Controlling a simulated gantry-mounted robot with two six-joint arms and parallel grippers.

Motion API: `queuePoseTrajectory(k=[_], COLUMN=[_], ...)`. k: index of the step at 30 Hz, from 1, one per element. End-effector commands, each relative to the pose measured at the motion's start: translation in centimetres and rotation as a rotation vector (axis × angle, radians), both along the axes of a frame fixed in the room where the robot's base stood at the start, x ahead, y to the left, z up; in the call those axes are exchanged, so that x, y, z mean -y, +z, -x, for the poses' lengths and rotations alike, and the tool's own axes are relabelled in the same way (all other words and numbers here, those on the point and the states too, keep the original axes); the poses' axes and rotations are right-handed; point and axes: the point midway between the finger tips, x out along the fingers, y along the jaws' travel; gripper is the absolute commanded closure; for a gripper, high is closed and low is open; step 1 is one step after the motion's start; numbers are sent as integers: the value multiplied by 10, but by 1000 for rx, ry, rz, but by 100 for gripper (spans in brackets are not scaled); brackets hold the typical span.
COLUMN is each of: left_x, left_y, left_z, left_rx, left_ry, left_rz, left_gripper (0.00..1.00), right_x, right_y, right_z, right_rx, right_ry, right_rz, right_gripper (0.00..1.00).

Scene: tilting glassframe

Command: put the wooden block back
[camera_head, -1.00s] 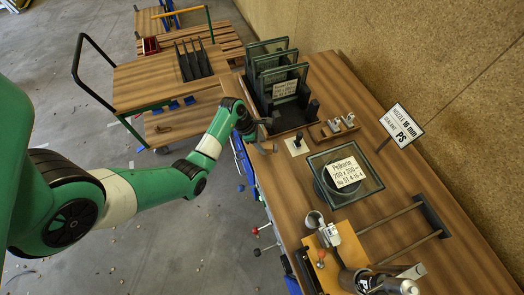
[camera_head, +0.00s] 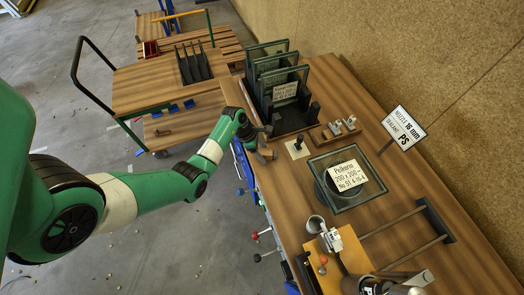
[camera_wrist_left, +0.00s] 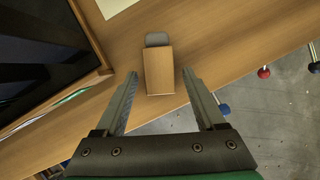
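The wooden block (camera_wrist_left: 158,70) lies on the wooden bench top in the left wrist view, with a rounded grey piece (camera_wrist_left: 157,39) at its far end. It also shows small in the head view (camera_head: 266,155), at the bench's left edge. My left gripper (camera_wrist_left: 158,82) is open, with one finger on each side of the block's near part. Gaps show between the fingers and the block, so it is not gripped. Height above the bench is hard to judge. My right gripper is not in view.
A dark rack (camera_head: 289,121) with upright glass panes stands just beyond my left gripper. A labelled glass unit (camera_head: 347,199) lies on the bench to the right. Coloured knobs (camera_head: 256,258) stick out past the bench edge, above open floor.

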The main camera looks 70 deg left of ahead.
Motion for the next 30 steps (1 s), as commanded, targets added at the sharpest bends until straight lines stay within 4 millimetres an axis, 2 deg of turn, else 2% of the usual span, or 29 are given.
queuePoseTrajectory(k=[7, 11, 22, 27, 30], left_x=[0, -1, -14, -17, -17], left_y=[1, 11, 90, 111, 114], left_z=[0, 2, 32, 41, 43], left_rx=[0, 2, 3, 1, 1], left_ry=[0, 1, 3, 1, 1], left_rz=[0, -1, -3, 0, 1], left_gripper=[28, 28, 28, 28, 28], right_x=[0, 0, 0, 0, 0], right_y=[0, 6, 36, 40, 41], right_z=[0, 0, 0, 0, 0], right_rx=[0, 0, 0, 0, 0], right_ry=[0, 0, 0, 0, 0], right_rz=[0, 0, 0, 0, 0], right_gripper=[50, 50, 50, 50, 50])
